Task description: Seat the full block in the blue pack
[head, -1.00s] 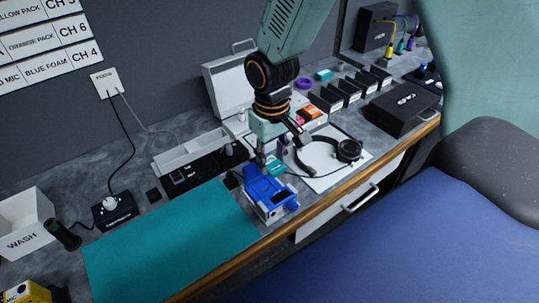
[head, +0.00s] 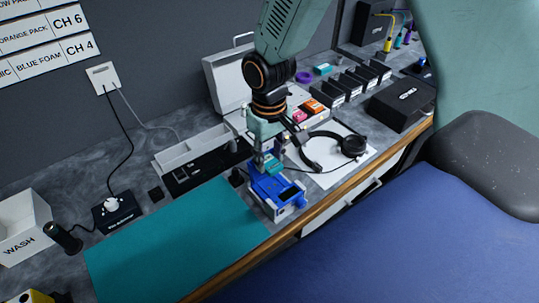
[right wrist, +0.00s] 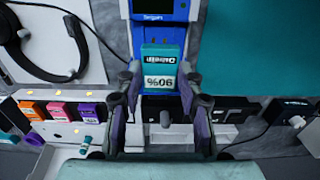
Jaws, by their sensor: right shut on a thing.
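The blue pack (head: 285,205) stands on the counter at the right end of the teal mat, its small dark screen facing up. In the right wrist view, part of the pack (right wrist: 160,10) shows at the top. My right gripper (head: 268,163) is over the pack's far end, shut on a teal block. The block (right wrist: 160,55) has a white label reading 90% and sits between both fingers (right wrist: 160,80). Blue shows around its lower edge. The block is at the pack's end; whether it is inside or just above the bay is unclear. My left gripper is not in view.
The teal mat (head: 175,245) is bare. Headphones (head: 350,146) lie on white paper right of the pack. Behind are a white open case (head: 228,82), a white tray (head: 190,152) and orange and pink blocks (head: 312,106). A charger (head: 113,213) stands left.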

